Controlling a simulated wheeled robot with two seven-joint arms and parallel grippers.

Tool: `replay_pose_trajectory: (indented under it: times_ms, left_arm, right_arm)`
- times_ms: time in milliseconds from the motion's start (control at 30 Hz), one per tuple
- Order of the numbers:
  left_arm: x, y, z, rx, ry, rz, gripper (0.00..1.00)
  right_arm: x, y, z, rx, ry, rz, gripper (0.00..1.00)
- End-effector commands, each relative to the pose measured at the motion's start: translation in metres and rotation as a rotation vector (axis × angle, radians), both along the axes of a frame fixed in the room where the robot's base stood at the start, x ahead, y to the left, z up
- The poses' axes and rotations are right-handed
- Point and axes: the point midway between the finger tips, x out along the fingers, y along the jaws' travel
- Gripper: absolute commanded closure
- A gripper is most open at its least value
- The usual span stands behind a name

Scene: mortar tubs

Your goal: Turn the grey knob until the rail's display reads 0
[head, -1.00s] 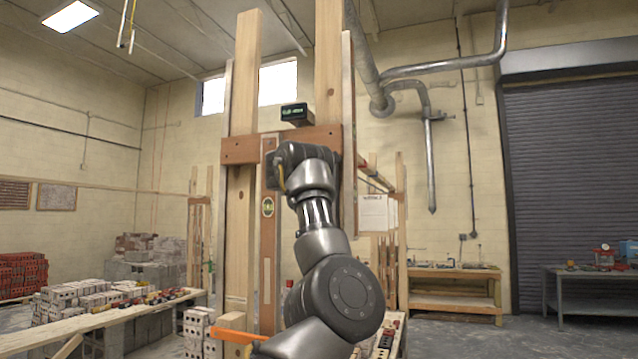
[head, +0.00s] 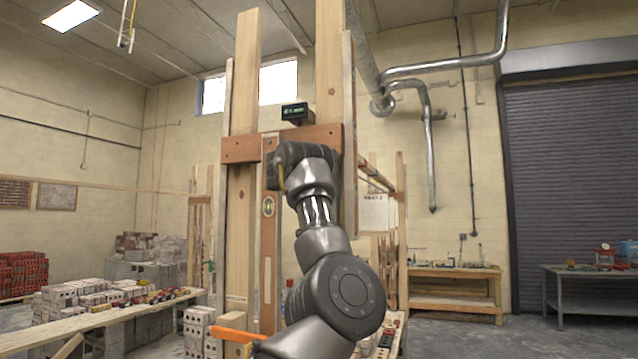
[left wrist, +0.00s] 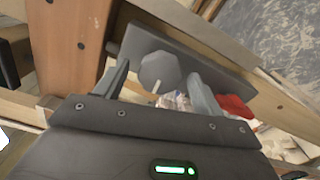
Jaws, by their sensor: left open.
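The grey knob (left wrist: 158,68) is a faceted piece with a pale line on its face, mounted on a dark grey plate (left wrist: 205,77) in the left wrist view. My left gripper (left wrist: 159,76) is open, with one finger on each side of the knob; I cannot tell whether either finger touches it. In the head view my left gripper (head: 276,174) is at the wooden rail (head: 240,149), and my arm hides the knob. The rail's display (head: 295,112) is a dark box with green characters too small to read. My right gripper is not in view.
Tall timber posts (head: 243,70) stand behind the rail. A vertical board with a spirit vial (head: 267,207) hangs by my arm. A plank bench with bricks (head: 110,310) is at the left; a wooden workbench (head: 455,285) is at the right.

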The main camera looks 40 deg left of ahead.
Motion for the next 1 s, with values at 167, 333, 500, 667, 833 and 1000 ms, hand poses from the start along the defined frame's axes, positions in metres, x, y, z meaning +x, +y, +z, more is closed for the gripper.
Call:
replay_pose_trajectory:
  times_ms: [167,333,500,667,833,1000]
  left_arm:
    - [-0.002,-0.001,-0.001,0.001,-0.001,0.0,0.31]
    - [-0.022,-0.007,-0.005,0.0,-0.004,0.001,0.31]
    - [-0.057,-0.019,-0.007,0.001,-0.005,0.001,0.31]
    - [-0.083,-0.029,-0.006,0.001,-0.003,-0.001,0.31]
    - [-0.098,-0.034,-0.003,0.001,-0.002,-0.001,0.31]
    - [-0.102,-0.036,-0.001,0.0,0.0,0.0,0.31]
  right_arm:
    - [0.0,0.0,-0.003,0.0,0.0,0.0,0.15]
    - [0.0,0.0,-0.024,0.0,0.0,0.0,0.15]
    - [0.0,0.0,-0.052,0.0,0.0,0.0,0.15]
    - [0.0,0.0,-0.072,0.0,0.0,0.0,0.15]
    - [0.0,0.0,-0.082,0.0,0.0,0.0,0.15]
    - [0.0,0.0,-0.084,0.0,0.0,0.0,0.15]
